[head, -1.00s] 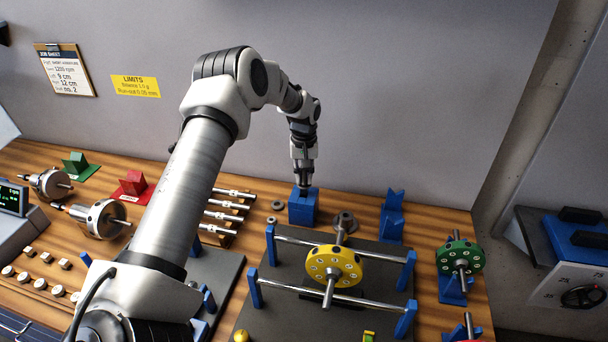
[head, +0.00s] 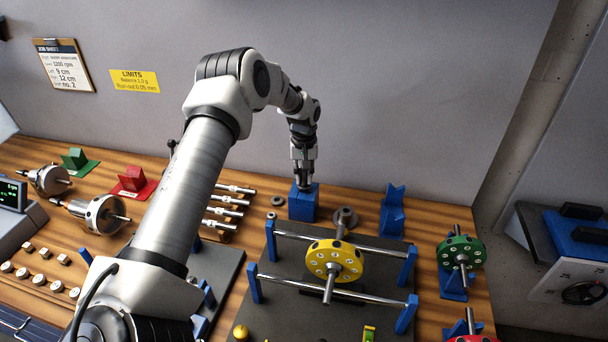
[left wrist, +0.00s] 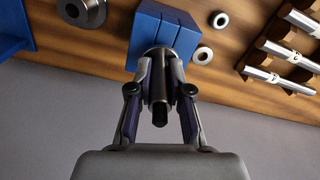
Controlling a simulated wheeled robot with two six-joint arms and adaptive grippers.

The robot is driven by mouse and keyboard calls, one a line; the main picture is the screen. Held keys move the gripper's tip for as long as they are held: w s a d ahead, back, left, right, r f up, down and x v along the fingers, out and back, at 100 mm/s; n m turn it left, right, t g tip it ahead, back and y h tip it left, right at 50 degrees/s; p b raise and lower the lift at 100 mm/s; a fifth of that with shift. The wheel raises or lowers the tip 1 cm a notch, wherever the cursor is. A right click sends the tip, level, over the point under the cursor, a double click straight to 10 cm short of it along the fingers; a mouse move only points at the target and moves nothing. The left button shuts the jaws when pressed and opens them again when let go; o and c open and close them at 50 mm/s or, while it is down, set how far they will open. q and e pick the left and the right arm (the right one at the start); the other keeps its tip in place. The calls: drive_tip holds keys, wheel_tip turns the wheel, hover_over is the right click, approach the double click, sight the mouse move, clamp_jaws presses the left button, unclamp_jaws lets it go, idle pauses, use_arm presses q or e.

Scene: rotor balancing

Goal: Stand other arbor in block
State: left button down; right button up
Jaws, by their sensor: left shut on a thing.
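The blue block (head: 303,207) stands on the bench near the back wall, below my left gripper (head: 303,184). In the left wrist view the gripper (left wrist: 160,68) is shut on a grey metal arbor (left wrist: 159,108), with one finger on each side. The arbor points along the gripper, and its far end meets the top of the block (left wrist: 150,28). How deep it sits in the block is hidden by the fingers and the flange. Other arbors (head: 228,201) lie in a row on a rack left of the block. My right gripper is out of view.
Loose rings (head: 278,201) lie left of the block and a dark flanged part (head: 344,217) lies right of it. A blue stand (head: 393,212) is further right. In front, a yellow rotor (head: 335,261) rests on two rails. A green rotor (head: 460,253) stands at right.

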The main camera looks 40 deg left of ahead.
use_arm(q)
drive_tip(key=shift+f+b, duration=0.3)
drive_tip(key=shift+f, duration=0.45)
drive_tip(key=c, duration=1)
unclamp_jaws()
wheel_tip(320, 180, up, 12)
